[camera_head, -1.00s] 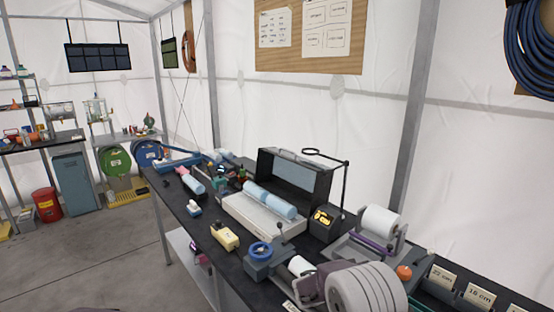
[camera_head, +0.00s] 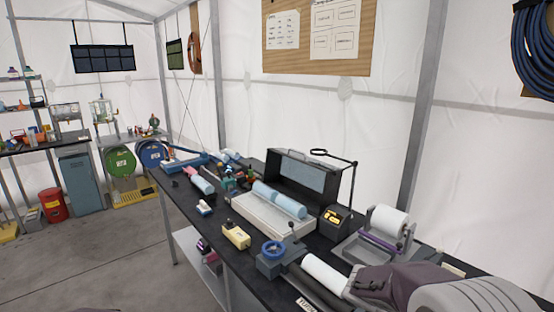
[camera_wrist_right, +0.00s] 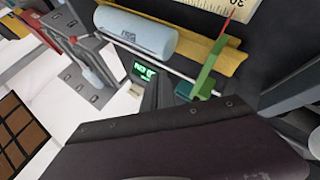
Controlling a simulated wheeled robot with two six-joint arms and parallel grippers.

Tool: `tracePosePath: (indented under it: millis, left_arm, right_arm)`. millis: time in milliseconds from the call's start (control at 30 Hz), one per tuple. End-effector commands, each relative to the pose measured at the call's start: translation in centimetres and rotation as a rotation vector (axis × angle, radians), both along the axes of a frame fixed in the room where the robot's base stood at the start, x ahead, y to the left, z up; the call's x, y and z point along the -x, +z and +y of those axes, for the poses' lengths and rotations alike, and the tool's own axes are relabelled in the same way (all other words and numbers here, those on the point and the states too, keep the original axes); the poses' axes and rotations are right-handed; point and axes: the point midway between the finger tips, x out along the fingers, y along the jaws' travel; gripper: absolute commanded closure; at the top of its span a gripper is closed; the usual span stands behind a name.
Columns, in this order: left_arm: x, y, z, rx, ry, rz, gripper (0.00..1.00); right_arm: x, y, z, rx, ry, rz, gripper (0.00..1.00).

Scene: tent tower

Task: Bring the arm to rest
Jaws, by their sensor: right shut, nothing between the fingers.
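My right arm enters the head view at the lower right, with a ribbed grey sleeve and a dark purple front part. My right gripper (camera_head: 372,284) is at the left end of that part, shut and empty, in front of the white roll holder. It overlaps the bench edge in the picture; I cannot tell its height above the bench. The right wrist view shows a broad dark purple part of my own across the bottom, with the bench top beyond it. My left gripper is not in view.
The floor (camera_head: 110,260) on the left is clear.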

Motion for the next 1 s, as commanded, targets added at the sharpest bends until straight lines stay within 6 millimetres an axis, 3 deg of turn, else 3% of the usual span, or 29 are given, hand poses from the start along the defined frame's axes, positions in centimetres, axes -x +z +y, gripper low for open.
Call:
tracePosePath:
  millis: [67,133,200,300,400,500,1000]
  left_arm:
    - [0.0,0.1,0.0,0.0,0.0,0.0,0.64]
    - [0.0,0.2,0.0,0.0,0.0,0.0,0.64]
    - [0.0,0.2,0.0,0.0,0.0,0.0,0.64]
    - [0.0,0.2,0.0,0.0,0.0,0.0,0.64]
    - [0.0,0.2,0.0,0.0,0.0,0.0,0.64]
    - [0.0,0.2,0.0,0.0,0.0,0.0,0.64]
    - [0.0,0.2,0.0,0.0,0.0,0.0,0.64]
  right_arm:
    - [4.2,-2.7,2.8,-0.211,-0.004,0.069,1.0]
    - [7.5,-5.3,7.0,-0.445,0.035,0.109,1.0]
    - [9.3,-7.4,11.3,-0.641,0.113,0.115,1.0]
    - [9.6,-9.1,15.2,-0.791,0.247,0.099,1.0]
    - [8.0,-9.1,16.2,-0.812,0.383,0.074,1.0]
    - [7.6,-9.1,16.2,-0.799,0.461,0.092,1.0]
    - [7.6,-9.1,16.2,-0.797,0.469,0.099,1.0]
